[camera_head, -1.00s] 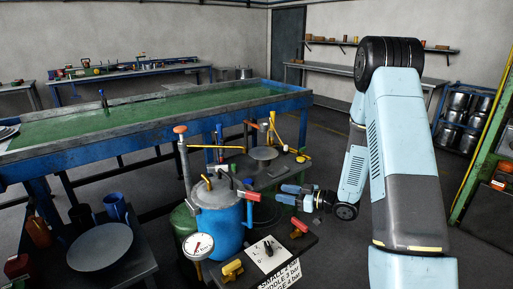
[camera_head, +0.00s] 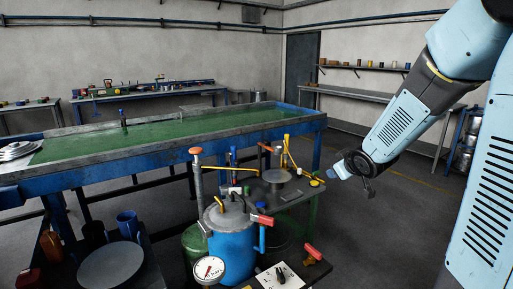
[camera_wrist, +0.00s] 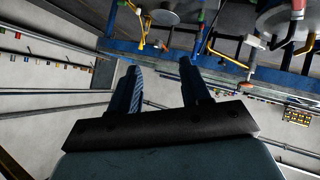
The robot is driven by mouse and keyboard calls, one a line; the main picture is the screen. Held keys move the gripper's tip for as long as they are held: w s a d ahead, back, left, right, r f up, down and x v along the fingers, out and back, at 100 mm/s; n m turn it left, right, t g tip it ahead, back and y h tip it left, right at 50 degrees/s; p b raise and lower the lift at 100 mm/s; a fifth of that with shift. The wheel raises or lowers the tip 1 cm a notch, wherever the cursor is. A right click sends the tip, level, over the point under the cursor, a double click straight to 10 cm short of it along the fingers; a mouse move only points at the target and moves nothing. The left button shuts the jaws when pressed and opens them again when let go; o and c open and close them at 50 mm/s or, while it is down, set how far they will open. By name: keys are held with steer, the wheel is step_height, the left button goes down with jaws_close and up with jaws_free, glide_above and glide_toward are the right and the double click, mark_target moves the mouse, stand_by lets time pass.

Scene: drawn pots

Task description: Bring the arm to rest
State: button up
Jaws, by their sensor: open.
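My arm fills the right side of the head view, raised and bent, with its light blue links close to the camera. My gripper (camera_head: 352,172) is at the end of the arm, right of the blue pot and above the floor. In the wrist view my gripper (camera_wrist: 158,82) shows two dark blue fingers, apart with nothing between them. The blue pressure pot (camera_head: 231,245) with a round dial gauge (camera_head: 209,269) stands at the lower middle of the head view, clear of the gripper.
A long blue-framed table with a green top (camera_head: 160,140) crosses the room behind the pot. A low dark table with a round grey plate (camera_head: 110,264) is at the lower left. A wall shelf (camera_head: 365,68) hangs at the back.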

steer(key=s+d+r+m+g+h, duration=0.1)
steer(key=s+r+m, duration=0.1)
steer(key=s+r, duration=0.35)
steer(key=s+d+r+m+g+h, duration=0.1)
steer(key=s+r+m+h, duration=0.1)
steer(key=s, duration=0.6)
steer(key=s+a+r+m+g+y, duration=0.1)
steer(key=s+a+m+g+y, duration=0.1)
steer(key=s, duration=1.4)
steer(key=shift+s+a+m+g, duration=0.3)
steer(key=shift+a+g, duration=0.5)
steer(key=shift+a, duration=0.4)
steer(key=shift+c, duration=0.4)
